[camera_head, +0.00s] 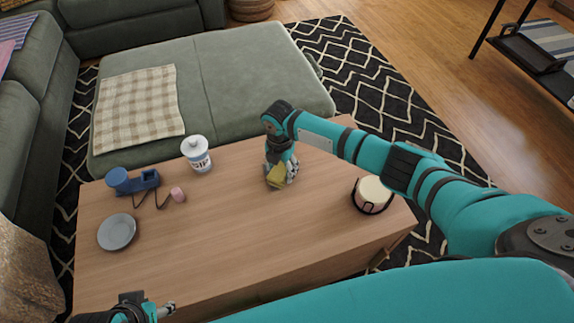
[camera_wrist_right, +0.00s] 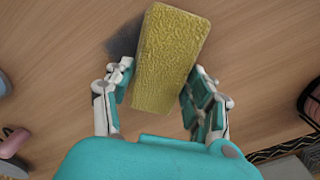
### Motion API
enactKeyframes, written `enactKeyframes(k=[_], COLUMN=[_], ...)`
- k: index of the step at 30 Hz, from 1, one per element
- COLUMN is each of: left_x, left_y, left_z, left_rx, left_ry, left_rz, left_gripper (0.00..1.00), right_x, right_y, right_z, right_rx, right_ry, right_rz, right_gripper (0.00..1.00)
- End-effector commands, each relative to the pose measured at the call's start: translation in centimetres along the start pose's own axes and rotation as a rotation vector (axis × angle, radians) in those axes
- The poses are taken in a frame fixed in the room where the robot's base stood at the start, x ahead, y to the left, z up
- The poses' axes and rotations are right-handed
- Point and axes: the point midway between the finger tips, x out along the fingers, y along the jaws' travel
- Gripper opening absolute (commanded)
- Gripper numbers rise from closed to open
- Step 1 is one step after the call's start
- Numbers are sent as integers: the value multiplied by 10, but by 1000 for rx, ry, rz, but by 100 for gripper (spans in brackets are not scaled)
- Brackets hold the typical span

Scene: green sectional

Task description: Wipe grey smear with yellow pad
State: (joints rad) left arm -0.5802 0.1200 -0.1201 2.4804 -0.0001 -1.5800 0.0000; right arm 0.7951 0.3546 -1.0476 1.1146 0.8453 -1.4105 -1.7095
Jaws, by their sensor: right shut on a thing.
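The yellow pad (camera_wrist_right: 166,55) is held between the fingers of my right gripper (camera_wrist_right: 160,88), which is shut on it. In the head view the pad (camera_head: 275,178) is at the middle of the wooden table, under my right gripper (camera_head: 281,172). I cannot tell whether it touches the tabletop. A grey smear (camera_wrist_right: 124,43) shows on the wood beside the pad's upper left in the right wrist view, partly hidden by the pad. My left gripper (camera_head: 150,311) is at the bottom left of the head view, near the table's front edge; its fingers are only partly seen.
The table's middle front is clear.

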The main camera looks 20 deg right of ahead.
Motion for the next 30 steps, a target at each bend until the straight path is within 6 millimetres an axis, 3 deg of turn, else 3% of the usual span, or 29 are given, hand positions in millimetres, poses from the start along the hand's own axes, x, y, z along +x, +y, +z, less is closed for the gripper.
enactKeyframes(k=[22,30], left_x=[-4,5], left_y=[0,0], left_z=[-1,2], left_rx=[0,0], left_ry=[0,0], left_rz=[0,0], left_gripper=[40,40], right_x=[-2,1], right_y=[35,42], right_z=[-38,-35], right_rx=[-1,2], right_ry=[3,0], right_rz=[-1,1], right_gripper=[30,30])
